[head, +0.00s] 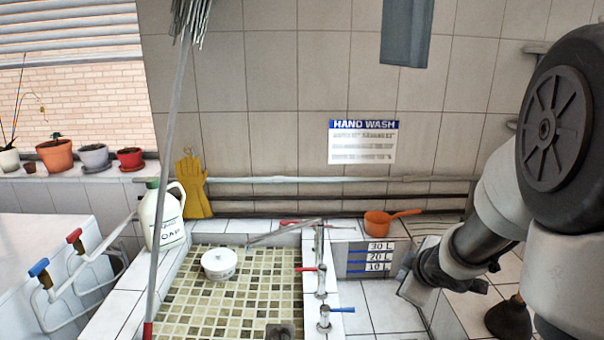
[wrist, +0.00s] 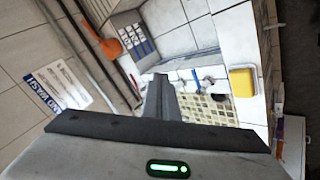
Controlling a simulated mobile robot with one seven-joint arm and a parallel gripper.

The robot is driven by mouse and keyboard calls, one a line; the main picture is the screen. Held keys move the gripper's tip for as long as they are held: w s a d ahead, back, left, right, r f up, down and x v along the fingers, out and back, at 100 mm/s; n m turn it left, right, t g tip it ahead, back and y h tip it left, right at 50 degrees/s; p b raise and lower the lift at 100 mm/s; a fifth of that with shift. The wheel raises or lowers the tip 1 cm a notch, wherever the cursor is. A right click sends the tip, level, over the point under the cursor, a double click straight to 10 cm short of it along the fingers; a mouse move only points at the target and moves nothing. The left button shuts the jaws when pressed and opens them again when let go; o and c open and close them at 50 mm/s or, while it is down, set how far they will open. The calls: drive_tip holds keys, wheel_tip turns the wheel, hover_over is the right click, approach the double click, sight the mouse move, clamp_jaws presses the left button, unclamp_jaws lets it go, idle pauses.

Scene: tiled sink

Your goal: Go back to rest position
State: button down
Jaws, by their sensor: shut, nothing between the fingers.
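My arm fills the right side of the head view, bent with its hand low. My gripper (head: 412,290) is over the right part of the sink area, right of the measuring marks, and its fingers are mostly hidden there. In the wrist view my gripper's fingers (wrist: 160,92) are together with nothing between them. They point towards the sink (wrist: 205,106), apart from any object.
An orange pan (head: 378,225) sits on the back ledge. A white pot (head: 219,264) stands in the tiled basin (head: 246,295). Taps (head: 322,285) rise on the divider. A soap jug (head: 163,220) stands left; a plunger (head: 508,320) is below my arm. A yellow block (wrist: 242,82) shows in the wrist view.

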drive_tip(key=s+r+m+h, duration=0.3)
drive_tip(key=s+r+m, duration=0.2)
drive_tip(key=r, duration=0.5)
drive_tip(key=s+a+r+m+g+y, duration=0.1)
drive_tip(key=s+a+m, duration=0.1)
drive_tip(key=s, duration=0.4)
drive_tip(key=s+a+r+m+g+y+p, duration=0.1)
drive_tip(key=s+a+r+m, duration=0.1)
drive_tip(key=s+a, duration=0.3)
drive_tip(key=s+a+r+m+g+y, duration=0.1)
drive_tip(key=s+a+r+m, duration=0.1)
drive_tip(key=s, duration=0.6)
drive_tip(key=shift+s+a+p, duration=0.3)
drive_tip(key=shift+a, duration=0.35)
